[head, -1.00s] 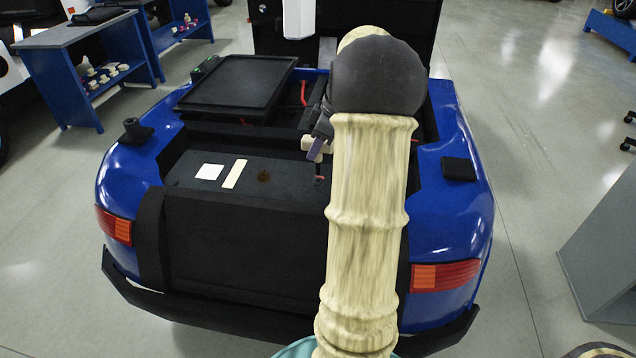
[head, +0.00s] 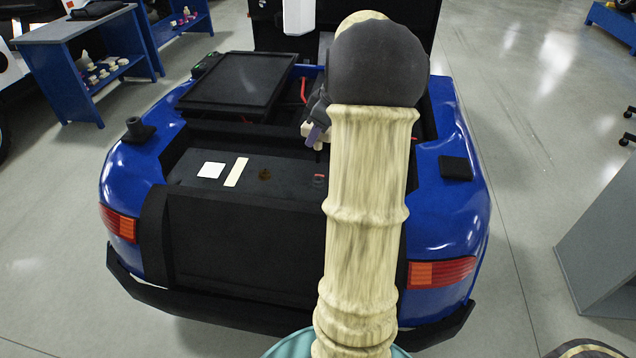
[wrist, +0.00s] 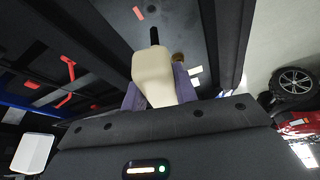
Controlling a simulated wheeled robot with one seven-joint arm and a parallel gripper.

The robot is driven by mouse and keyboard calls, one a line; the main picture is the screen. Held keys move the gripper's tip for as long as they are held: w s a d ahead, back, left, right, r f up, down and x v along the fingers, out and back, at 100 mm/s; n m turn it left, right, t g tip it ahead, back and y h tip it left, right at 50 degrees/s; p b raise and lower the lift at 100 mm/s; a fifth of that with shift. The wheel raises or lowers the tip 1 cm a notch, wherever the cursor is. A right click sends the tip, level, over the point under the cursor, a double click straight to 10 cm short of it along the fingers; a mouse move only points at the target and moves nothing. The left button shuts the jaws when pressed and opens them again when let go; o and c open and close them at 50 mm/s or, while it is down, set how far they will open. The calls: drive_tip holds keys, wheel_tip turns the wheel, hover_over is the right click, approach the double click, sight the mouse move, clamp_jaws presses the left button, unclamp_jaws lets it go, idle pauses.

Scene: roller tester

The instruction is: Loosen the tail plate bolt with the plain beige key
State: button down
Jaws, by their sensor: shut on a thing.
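The plain beige key (wrist: 153,78) is in my gripper, its pale block-like body between the purple fingers and its dark shaft pointing away in the wrist view. In the head view, my gripper (head: 314,132) and part of the key (head: 325,145) show above the black rear deck, partly hidden by my arm. A small dark fitting with a red mark (head: 319,180) stands on the deck near the key. It may be the tail plate bolt; I cannot tell. In the wrist view the shaft tip appears apart from a small dark round part (wrist: 151,10) beside a red mark.
The deck carries a white square (head: 211,170), a beige strip (head: 236,172) and a brown spot (head: 264,174). A raised black panel (head: 240,80) lies beyond on the left. Blue bodywork (head: 455,215) flanks the bay. Workbenches (head: 85,50) stand at the far left.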

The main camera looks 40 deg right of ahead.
drive_tip(key=m+h, duration=0.1)
drive_tip(key=m, duration=0.3)
drive_tip(key=shift+d+t, duration=0.1)
drive_tip(key=shift+t, duration=0.2)
drive_tip(key=m+h+p, duration=0.1)
drive_tip(key=m+p, duration=0.1)
drive_tip(key=m, duration=0.1)
drive_tip(key=shift+r+m+h, duration=0.15)
drive_tip(key=shift+m+h, duration=0.25)
drive_tip(key=shift+r+m+h+p, duration=0.1)
drive_tip(key=shift+m+h+p, duration=0.2)
drive_tip(key=shift+m+p, duration=0.4)
drive_tip(key=shift+d+f+m, duration=0.1)
drive_tip(key=shift+f+m, duration=0.15)
drive_tip(key=shift+m, duration=0.15)
